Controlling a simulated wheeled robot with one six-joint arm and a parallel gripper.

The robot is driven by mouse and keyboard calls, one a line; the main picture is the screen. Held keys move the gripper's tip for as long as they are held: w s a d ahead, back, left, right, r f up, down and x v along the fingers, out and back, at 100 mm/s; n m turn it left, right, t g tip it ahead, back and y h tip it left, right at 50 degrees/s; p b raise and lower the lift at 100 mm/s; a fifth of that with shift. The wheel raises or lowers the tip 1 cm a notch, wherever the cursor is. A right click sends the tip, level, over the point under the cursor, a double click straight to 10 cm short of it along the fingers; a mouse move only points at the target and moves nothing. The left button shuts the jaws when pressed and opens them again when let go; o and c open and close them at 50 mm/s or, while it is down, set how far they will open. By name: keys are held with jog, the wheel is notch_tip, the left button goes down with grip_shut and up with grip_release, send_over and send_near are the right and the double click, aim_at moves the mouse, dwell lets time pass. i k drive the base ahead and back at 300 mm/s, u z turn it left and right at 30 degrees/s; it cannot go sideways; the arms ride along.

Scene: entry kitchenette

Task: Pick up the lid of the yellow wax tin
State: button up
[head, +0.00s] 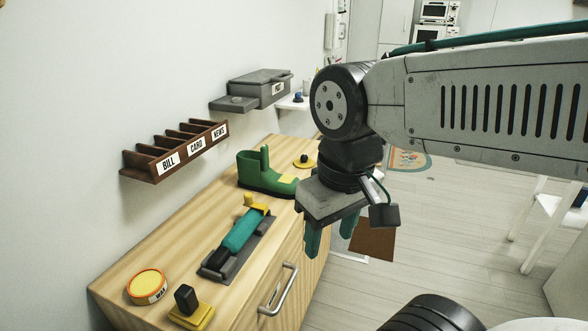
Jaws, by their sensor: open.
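The yellow wax tin (147,287) stands at the near left end of the wooden cabinet top. A flat yellow disc with a dark knob (304,162), which looks like a lid, lies at the far end, beyond the green boot. My gripper (331,233) is open and empty, its teal fingers pointing down beyond the cabinet's front edge, well to the right of the tin and nearer the disc.
A green boot (262,177), a teal-bodied tool on a dark tray (213,272) and a yellow block with a black grip (190,309) stand on the cabinet (150,247). A brown letter rack (145,172) and grey box (258,87) are on the wall.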

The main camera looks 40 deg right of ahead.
aim_at(303, 163)
jog(key=z, duration=2.1)
jog(key=i, duration=3.25)
jog(key=u, duration=2.15)
